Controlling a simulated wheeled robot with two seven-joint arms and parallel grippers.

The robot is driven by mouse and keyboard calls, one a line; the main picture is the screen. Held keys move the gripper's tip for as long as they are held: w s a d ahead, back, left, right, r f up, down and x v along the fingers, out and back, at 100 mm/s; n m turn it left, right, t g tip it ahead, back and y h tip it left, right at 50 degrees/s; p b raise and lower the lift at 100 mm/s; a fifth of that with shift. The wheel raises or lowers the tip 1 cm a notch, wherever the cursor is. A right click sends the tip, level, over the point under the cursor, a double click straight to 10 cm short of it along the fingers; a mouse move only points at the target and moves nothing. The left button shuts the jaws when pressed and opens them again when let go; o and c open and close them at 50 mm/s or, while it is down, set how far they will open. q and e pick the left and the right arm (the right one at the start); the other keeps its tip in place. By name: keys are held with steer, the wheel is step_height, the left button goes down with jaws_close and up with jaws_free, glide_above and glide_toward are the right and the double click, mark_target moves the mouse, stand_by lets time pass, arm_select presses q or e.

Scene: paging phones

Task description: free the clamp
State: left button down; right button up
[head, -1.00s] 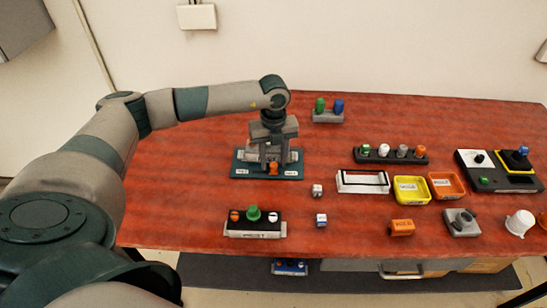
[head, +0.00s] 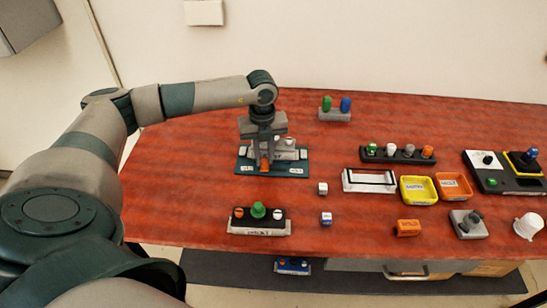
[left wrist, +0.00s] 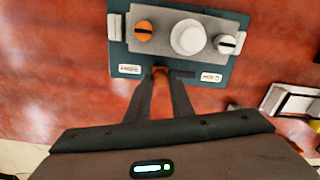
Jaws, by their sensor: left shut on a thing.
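A dark teal plate (head: 304,158) carries a pale clamp block with an orange round knob (left wrist: 143,31), a large white cylinder (left wrist: 187,37) and a white slotted knob (left wrist: 227,43). An orange tab (head: 264,164) stands at the plate's front edge, between two white labels and nearer the left one in the left wrist view. The labels' words are too small to read surely. My left gripper (left wrist: 160,82) points down and is shut on the orange tab, whose top shows between the fingertips. My arm hides part of the block in the head view. My right gripper is out of view.
A black unit with a green knob (head: 258,210) stands in front of the plate. Two small white-and-blue cubes lie to the right. Further right are a white frame (head: 352,189), a yellow tray (head: 404,195) and an orange tray (head: 466,194). Red table is bare left of the plate.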

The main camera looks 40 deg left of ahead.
mark_target(262, 160)
arm_select(q)
steer(key=shift+a, duration=0.15)
steer(key=c, duration=1.6)
jaws_free()
steer(key=shift+o, duration=0.2)
steer(key=shift+s+a, duration=0.15)
steer(key=shift+s, duration=0.05)
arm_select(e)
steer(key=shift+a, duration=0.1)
arm_select(q)
steer(key=shift+w, duration=0.1)
